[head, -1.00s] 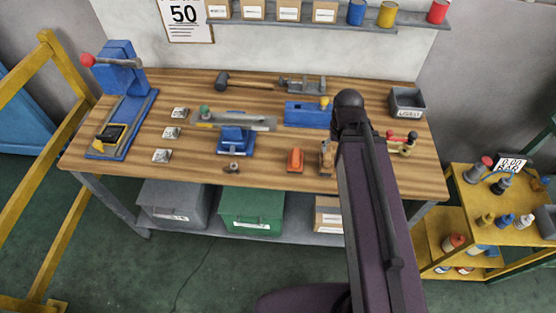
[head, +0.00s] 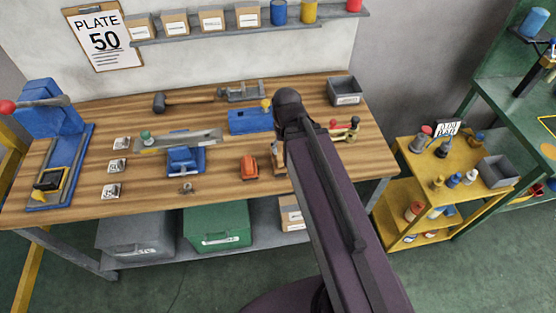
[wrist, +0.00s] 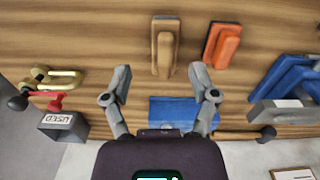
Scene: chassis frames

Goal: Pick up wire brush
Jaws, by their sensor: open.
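The wire brush, a brown wooden block (wrist: 165,47), lies on the wooden workbench (wrist: 60,18) at the top middle of the wrist view. In the head view the brush (head: 277,156) shows only partly beside my arm. My gripper (wrist: 160,76) is open and empty, its two fingers spread wide. In the wrist view the brush lies ahead of the gap between the fingertips, apart from them. The head view hides my gripper behind my arm.
An orange block (wrist: 221,44) lies close beside the brush. A blue block (wrist: 185,111) lies under the gripper. A grey bin (head: 345,90) and red-and-brass fittings (head: 344,128) are on the right of the bench. A yellow cart (head: 455,165) stands further right.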

